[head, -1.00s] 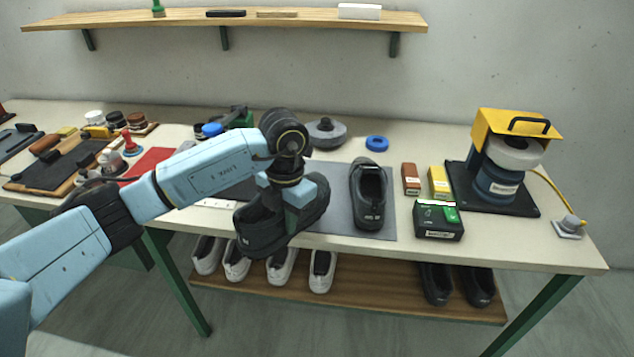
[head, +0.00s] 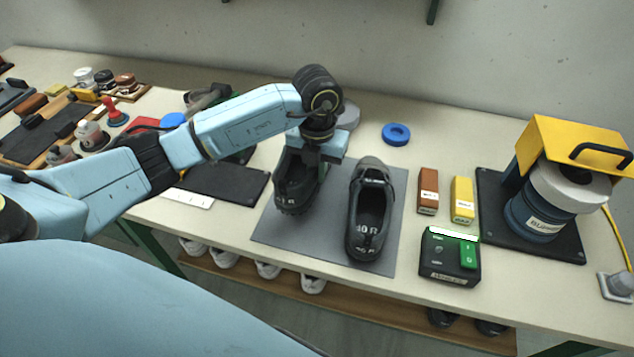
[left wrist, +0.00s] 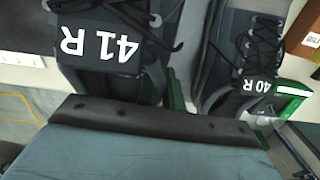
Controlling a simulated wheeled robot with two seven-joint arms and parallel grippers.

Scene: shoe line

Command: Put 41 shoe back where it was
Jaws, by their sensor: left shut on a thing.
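The black 41 shoe (head: 291,196), marked 41 R, is at the left part of the grey mat (head: 318,243) in the head view. My left gripper (head: 318,152) is shut on it from above. Whether its sole touches the mat is hard to tell. In the left wrist view the 41 shoe (left wrist: 110,45) fills the upper left, its label upside down. The black 40 shoe (head: 372,205), marked 40 R, stands on the mat just to its right; it also shows in the left wrist view (left wrist: 240,60). My right gripper is not in view.
A brown box (head: 428,188), a yellow box (head: 463,200) and a black-green box (head: 450,262) stand right of the mat. A buffing machine (head: 545,200) is farther right. A dark pad (head: 222,184) lies left. White shoes (head: 268,270) sit on the shelf below.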

